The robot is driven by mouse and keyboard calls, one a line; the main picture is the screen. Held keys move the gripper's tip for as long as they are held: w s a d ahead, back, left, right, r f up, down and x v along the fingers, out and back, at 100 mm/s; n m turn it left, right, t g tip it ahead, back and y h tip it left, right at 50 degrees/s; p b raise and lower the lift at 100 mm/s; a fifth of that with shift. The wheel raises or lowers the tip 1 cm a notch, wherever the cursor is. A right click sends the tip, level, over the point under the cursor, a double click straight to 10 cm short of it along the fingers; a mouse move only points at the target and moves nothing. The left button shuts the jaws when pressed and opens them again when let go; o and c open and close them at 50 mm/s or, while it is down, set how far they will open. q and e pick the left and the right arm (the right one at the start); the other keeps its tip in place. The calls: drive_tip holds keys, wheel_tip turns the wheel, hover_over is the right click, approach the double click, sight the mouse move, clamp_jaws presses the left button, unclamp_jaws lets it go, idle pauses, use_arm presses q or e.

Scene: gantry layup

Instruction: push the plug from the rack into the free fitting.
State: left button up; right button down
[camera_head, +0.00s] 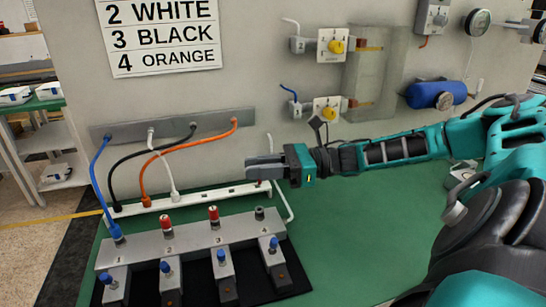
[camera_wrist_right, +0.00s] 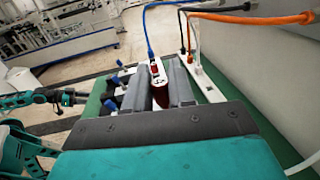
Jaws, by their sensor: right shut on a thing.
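My right gripper (camera_head: 250,168) points left above the right part of the grey fitting block (camera_head: 190,237), shut on a small dark red piece, apparently a cap (camera_wrist_right: 160,98), seen between its fingers in the wrist view. On the block, fitting 4 (camera_head: 259,213) is bare. Fittings 2 (camera_head: 166,224) and 3 (camera_head: 214,214) carry red caps, and the blue plug (camera_head: 116,233) stands at the first fitting. The orange (camera_head: 146,200), white (camera_head: 174,196) and black (camera_head: 117,207) plugs stand in the white rack (camera_head: 212,194). My left gripper (camera_wrist_right: 66,97) shows small in the wrist view; its jaws are unclear.
Blue-handled valves (camera_head: 273,243) line the block's front. Cables arch from a grey wall strip (camera_head: 175,124) to the plugs. A white hose (camera_head: 287,207) runs behind my right gripper. The green table (camera_head: 350,235) is clear right of the block.

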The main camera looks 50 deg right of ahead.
drive_tip(key=shift+a+r, duration=0.15)
drive_tip(key=shift+a, duration=0.1)
use_arm(q)
drive_tip(key=shift+r, duration=0.1)
drive_tip(key=shift+s+d+f, duration=0.1)
drive_tip(key=shift+d+f, duration=0.05)
drive_tip(key=shift+f, duration=0.1)
use_arm(e)
drive_tip(key=shift+d, duration=0.1)
wheel_tip(320, 180, down, 4)
drive_tip(key=b, duration=0.3)
drive_tip(key=shift+f+b, duration=0.25)
drive_tip(key=shift+b, duration=0.15)
drive_tip(key=shift+f+b, duration=0.4)
drive_tip(key=shift+f, duration=0.25)
use_arm(q)
drive_tip(key=f, duration=0.2)
drive_tip(key=w, duration=0.1)
drive_tip(key=shift+d+f, duration=0.4)
drive_tip(key=shift+s+a+f, duration=0.15)
drive_tip(key=shift+s, duration=0.05)
